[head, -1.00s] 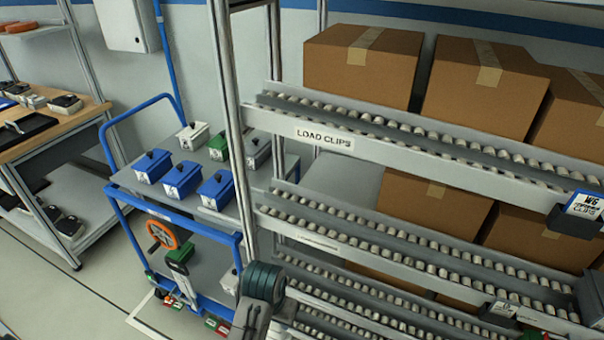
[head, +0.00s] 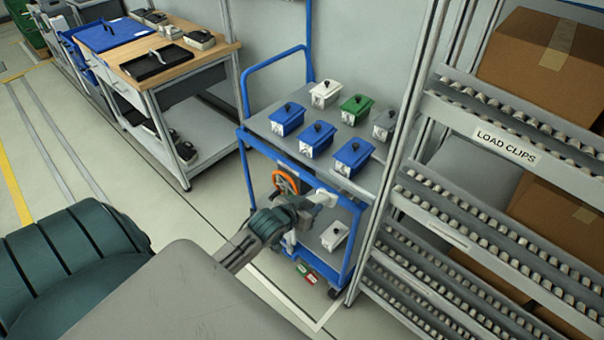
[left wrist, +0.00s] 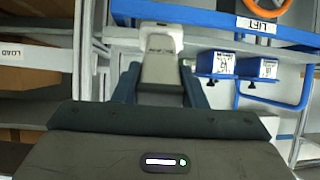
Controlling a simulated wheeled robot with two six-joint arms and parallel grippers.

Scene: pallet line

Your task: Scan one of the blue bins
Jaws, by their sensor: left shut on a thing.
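Three blue bins with black knobs and white labels stand on the cart's top shelf in the head view: a left one (head: 287,119), a middle one (head: 316,139) and a right one (head: 353,157). Two blue labelled boxes (left wrist: 215,64) also show in the left wrist view. My left gripper (head: 300,212) is in front of the cart, below the bins and apart from them. It is shut on a pale grey device, probably a scanner (left wrist: 160,48), seen between the fingers in the left wrist view. My right gripper is not in view.
The blue cart (head: 243,137) carries white, green and grey bins too, an orange handwheel (head: 287,181) and a white bin (head: 334,235) on its lower deck. A roller rack (head: 470,125) stands close on the right, a workbench (head: 215,52) on the left.

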